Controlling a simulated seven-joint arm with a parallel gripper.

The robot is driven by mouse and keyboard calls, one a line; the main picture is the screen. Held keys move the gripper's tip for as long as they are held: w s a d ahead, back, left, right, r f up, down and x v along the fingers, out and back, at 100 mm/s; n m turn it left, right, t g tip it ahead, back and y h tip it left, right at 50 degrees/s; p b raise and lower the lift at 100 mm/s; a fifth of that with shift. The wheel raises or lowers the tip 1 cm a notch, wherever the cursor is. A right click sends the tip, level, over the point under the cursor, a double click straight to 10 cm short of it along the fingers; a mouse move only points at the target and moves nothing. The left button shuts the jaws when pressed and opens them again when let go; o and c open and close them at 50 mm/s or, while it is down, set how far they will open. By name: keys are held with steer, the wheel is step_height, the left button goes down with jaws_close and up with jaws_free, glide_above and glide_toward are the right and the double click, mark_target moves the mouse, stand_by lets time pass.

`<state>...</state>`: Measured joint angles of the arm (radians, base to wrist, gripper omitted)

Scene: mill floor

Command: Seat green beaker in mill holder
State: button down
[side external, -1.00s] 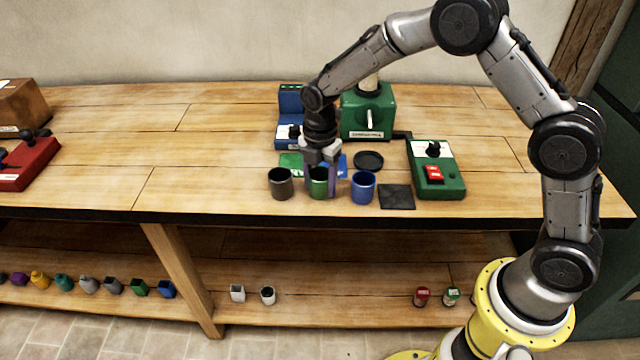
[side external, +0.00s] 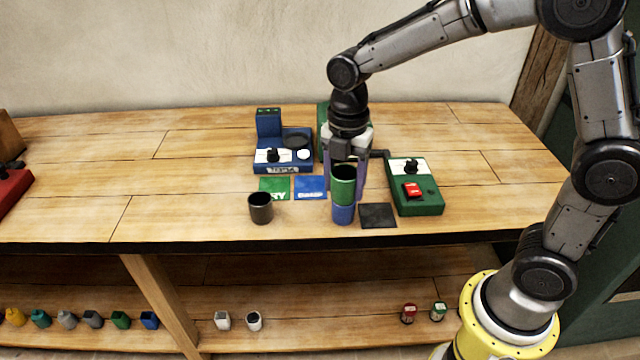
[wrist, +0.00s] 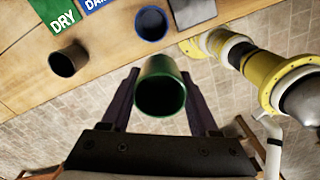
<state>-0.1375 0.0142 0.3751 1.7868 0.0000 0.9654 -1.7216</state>
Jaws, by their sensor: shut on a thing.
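The green beaker (side external: 343,188) is held upright between the fingers of my gripper (side external: 346,180), which is shut on it. It is raised above the bench and overlaps the top of the blue beaker (side external: 343,215) in the side view. In the wrist view, the green beaker (wrist: 160,72) shows its dark open mouth between the fingers (wrist: 158,88), and the blue beaker (wrist: 151,24) is apart from it. A green machine (side external: 322,128), perhaps the mill, stands behind my gripper and is mostly hidden. I cannot make out its holder.
A dark beaker (side external: 261,208) stands to the left, near the front edge. Green (side external: 274,188) and blue (side external: 310,187) cards lie behind it. A black pad (side external: 378,215) and a green switch box (side external: 417,188) are at right. A blue scale-like device (side external: 283,155) stands behind.

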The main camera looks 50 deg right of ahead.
mark_target(343, 165)
steer(key=shift+s+d+r, duration=0.2)
steer(key=shift+s+r, duration=0.7)
steer(key=shift+s, duration=0.2)
steer(key=shift+m, duration=0.5)
steer(key=w, duration=0.2)
steer(key=w+d, duration=0.1)
steer(key=w, duration=0.1)
steer(key=shift+d+r, duration=0.15)
steer(key=shift+r, duration=0.05)
steer(key=w+d+f+m, duration=0.2)
steer(key=w+d+f, duration=0.15)
steer(key=d, duration=0.25)
steer(key=w+d+f+m, duration=0.2)
steer(key=w+d+f, duration=0.1)
steer(key=w+d, duration=0.3)
steer(key=shift+s+d+f, duration=0.1)
steer(key=shift+s+f, duration=0.15)
steer(key=shift+f, duration=0.7)
steer(key=shift+s+d+f, duration=0.15)
steer(key=shift+s+f, duration=0.1)
steer(key=shift+f, duration=0.65)
steer(key=shift+s+d+f, duration=0.1)
steer(key=shift+s+f, duration=0.15)
steer(key=shift+f, duration=0.7)
steer(key=shift+f, duration=0.35)
steer(key=shift+r, duration=0.5)
steer(key=shift+r, duration=0.3)
